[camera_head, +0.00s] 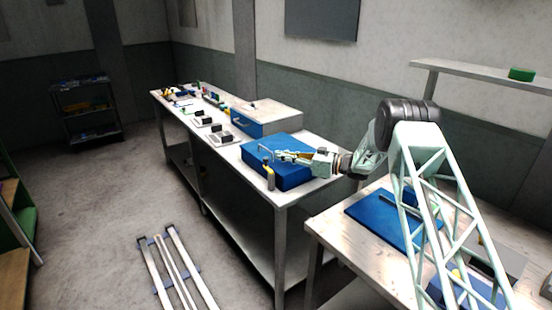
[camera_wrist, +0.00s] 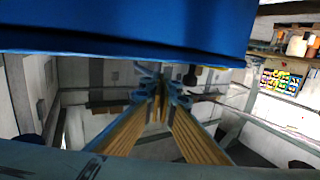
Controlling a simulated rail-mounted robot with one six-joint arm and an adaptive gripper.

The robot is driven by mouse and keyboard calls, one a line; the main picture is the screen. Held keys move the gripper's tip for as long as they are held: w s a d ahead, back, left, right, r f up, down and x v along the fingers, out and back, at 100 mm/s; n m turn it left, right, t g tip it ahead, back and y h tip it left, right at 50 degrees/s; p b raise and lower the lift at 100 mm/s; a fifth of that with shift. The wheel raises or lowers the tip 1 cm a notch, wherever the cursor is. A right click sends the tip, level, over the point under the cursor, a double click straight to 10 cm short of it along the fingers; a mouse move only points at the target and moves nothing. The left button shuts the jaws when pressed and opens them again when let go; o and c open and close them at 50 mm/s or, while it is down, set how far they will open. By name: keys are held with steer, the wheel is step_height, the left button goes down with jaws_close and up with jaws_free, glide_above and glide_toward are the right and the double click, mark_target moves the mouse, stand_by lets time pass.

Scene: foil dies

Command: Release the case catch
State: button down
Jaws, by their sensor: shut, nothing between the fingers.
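A blue case (camera_head: 292,178) lies closed on the near end of the long bench. A thin grey handle-like loop (camera_head: 262,152) shows at its left side; I cannot make out the catch itself. My gripper (camera_head: 282,155) reaches in from the right, low over the case top, its tips near the loop. In the wrist view the blue case (camera_wrist: 130,25) fills the top edge, and my gripper (camera_wrist: 161,88) has its yellow-brown fingers brought together with nothing between them. Whether the tips touch the case cannot be told.
A small yellow-and-dark bottle-like item (camera_head: 270,178) stands at the case's front-left corner. Behind is a grey-topped box with a blue drawer (camera_head: 248,126), and several small dark-and-white blocks (camera_head: 222,138). A second bench with a blue mat (camera_head: 375,225) is at right.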

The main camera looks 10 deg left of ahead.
steer(key=w+d, duration=0.2)
steer(key=d, duration=0.1)
steer(key=w+d, duration=0.1)
steer(key=d, duration=0.2)
steer(key=w+d+p, duration=0.1)
steer(key=w+d, duration=0.1)
steer(key=shift+w+d+r, duration=0.25)
steer(key=shift+w+d, duration=0.05)
steer(key=shift+d, duration=0.1)
steer(key=shift+a, duration=0.1)
